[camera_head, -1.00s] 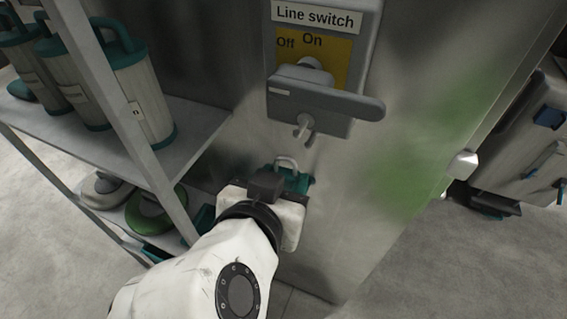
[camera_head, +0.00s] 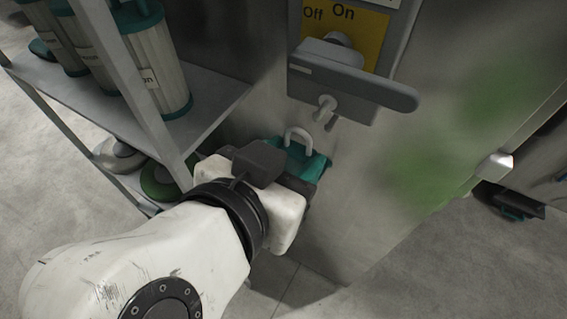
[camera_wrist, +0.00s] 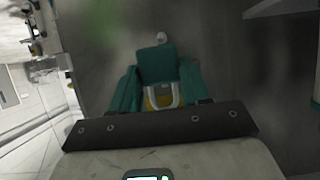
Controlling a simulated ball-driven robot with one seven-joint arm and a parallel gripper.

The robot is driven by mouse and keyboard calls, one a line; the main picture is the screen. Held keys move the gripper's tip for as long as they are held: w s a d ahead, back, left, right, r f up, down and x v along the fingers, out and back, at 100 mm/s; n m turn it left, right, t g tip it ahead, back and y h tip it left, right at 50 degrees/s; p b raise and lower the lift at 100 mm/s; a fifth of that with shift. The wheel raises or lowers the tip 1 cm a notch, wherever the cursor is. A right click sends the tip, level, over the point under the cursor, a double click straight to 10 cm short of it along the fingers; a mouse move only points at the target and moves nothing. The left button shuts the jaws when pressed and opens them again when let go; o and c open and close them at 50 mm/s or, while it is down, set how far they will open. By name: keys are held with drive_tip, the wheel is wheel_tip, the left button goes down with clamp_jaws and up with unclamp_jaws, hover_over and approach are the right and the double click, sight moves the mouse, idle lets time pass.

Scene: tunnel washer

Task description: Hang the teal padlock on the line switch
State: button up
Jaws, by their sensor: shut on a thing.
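The teal padlock (camera_head: 294,154) has a pale grey U-shaped shackle that points up in the head view. My gripper (camera_head: 308,163) is shut on its body, partly hidden behind my wrist. In the wrist view the padlock (camera_wrist: 157,66) sits between my gripper's teal fingers (camera_wrist: 158,88), and a yellow patch shows inside the shackle. The line switch (camera_head: 352,82) is above, on the metal wall, with a grey handle lying roughly level over a yellow Off/On plate. A small metal lug (camera_head: 325,106) sticks out under the handle. The shackle is below and left of the lug, apart from it.
A metal shelf (camera_head: 205,105) at the left holds several canisters with teal trim (camera_head: 160,80). A green round item (camera_head: 160,182) and a pale one (camera_head: 115,152) are on the lower level. The wall right of the switch is clear, with green stains.

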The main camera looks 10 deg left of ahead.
drive_tip(key=w+d+f+b, duration=0.1)
drive_tip(key=w+d, duration=0.1)
drive_tip(key=w, duration=0.4)
drive_tip(key=shift+f, duration=0.2)
idle(0.6)
drive_tip(key=shift+w+d, duration=0.1)
drive_tip(key=shift+w, duration=0.05)
idle(0.5)
drive_tip(key=o, duration=1.2)
drive_tip(key=shift+c, duration=0.2)
